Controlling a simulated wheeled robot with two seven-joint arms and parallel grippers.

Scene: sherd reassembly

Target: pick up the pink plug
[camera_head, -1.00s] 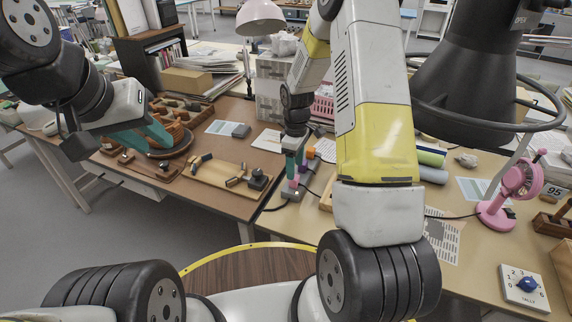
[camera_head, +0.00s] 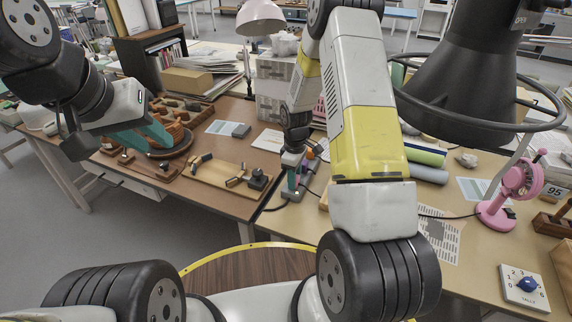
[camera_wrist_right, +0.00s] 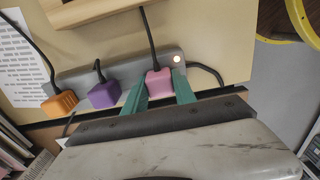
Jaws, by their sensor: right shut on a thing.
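The pink plug (camera_wrist_right: 159,82) sits on the grey power strip (camera_wrist_right: 80,81) in the right wrist view, with a black cord running up from it. My right gripper (camera_wrist_right: 160,91) is shut on the pink plug, one green finger on each side. The purple plug (camera_wrist_right: 104,95) and the orange plug (camera_wrist_right: 62,103) are on the same strip, to the left. In the head view my right gripper (camera_head: 292,184) is down at the strip and the pink plug is hardly visible. My left gripper (camera_head: 160,142) is over the brown table by a round dark tray; its opening is unclear.
A wooden board with tools (camera_head: 222,175) lies on the brown table. A pink fan (camera_head: 512,195) and a tally box (camera_head: 524,288) stand on the right table. Black cords lie around the strip. A large black ringed lamp (camera_head: 470,80) hangs at the right.

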